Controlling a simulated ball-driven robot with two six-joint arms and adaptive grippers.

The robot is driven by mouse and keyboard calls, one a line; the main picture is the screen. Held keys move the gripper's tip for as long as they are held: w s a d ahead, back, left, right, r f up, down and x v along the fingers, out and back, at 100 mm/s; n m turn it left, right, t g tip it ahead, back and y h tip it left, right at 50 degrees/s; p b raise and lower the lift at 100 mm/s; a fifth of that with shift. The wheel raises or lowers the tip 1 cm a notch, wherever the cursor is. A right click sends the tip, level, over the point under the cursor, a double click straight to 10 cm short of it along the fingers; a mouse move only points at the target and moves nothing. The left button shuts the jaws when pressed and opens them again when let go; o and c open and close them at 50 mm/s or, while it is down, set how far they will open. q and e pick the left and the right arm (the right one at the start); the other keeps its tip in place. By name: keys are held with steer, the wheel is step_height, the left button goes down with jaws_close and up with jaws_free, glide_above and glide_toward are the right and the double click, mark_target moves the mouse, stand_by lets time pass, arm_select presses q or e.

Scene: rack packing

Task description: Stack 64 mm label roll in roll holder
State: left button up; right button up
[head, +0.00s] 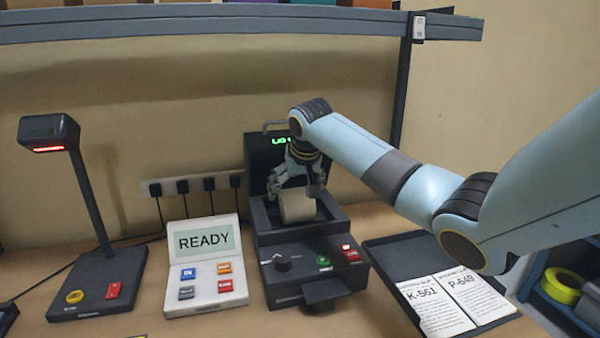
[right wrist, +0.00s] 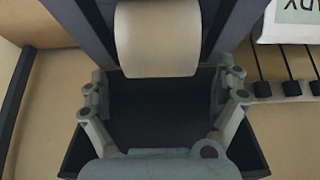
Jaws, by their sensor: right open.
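The cream label roll (head: 297,206) lies in the open top bay of the dark label printer (head: 312,258), which seems to be the roll holder. In the right wrist view the roll (right wrist: 157,38) sits at the top, between two grey side pieces, with an empty dark bay below it. My right gripper (head: 297,188) is just above and behind the roll. Its fingers (right wrist: 163,88) are spread wide over the bay, with the roll beyond them. Whether they touch the roll I cannot tell. My left gripper is not in view.
Left of the printer stand a white READY panel (head: 206,262) and a scanner stand (head: 97,280). A power strip (head: 195,184) runs along the wall. A black tray (head: 395,250) with labels K-561 and P-549 lies to the right. A shelf holds a yellow roll (head: 564,286).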

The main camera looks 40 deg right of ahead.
steer(key=v, duration=1)
steer(key=shift+s+r, duration=0.25)
steer(key=shift+r, duration=0.05)
steer(key=shift+f, duration=0.1)
